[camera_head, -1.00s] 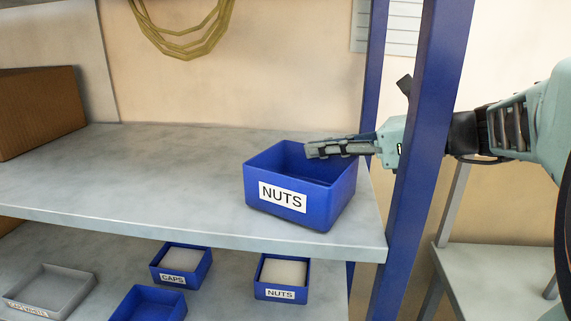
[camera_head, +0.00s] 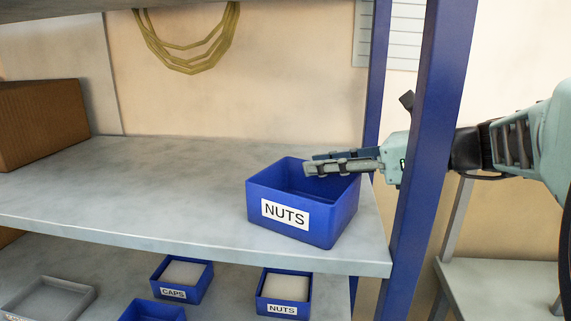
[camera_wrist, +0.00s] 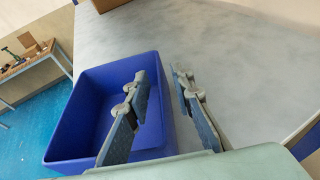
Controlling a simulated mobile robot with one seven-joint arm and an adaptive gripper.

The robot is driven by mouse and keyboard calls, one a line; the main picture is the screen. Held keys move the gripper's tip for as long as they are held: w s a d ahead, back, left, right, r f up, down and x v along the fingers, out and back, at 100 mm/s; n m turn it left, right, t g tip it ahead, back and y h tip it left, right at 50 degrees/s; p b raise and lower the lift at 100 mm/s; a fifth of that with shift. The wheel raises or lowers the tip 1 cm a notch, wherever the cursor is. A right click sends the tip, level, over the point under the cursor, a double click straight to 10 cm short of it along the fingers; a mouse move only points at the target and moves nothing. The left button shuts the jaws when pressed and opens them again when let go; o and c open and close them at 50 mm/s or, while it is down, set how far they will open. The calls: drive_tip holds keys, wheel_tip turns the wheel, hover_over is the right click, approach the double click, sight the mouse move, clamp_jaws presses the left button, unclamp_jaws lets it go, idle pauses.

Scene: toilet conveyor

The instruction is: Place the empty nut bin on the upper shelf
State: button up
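The empty blue nut bin (camera_head: 335,222), labelled NUTS, sits upright on the upper shelf (camera_head: 120,195) near its right end. Its blue inside is bare in the wrist view (camera_wrist: 85,105). My gripper (camera_head: 310,163) reaches in from the right, past the blue post, at the bin's rim. In the wrist view, my gripper (camera_wrist: 160,72) has its fingers apart. One finger is over the inside of the bin and the other is outside, with the bin wall between them. A gap shows beside the wall.
A blue upright post (camera_head: 425,150) stands right of the bin, close to my arm. A cardboard box (camera_head: 40,122) is at the shelf's left. Below are a filled CAPS bin (camera_head: 170,292), a filled NUTS bin (camera_head: 270,303) and a grey tray (camera_head: 85,297). The shelf's middle is clear.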

drive_tip(key=v, duration=1.2)
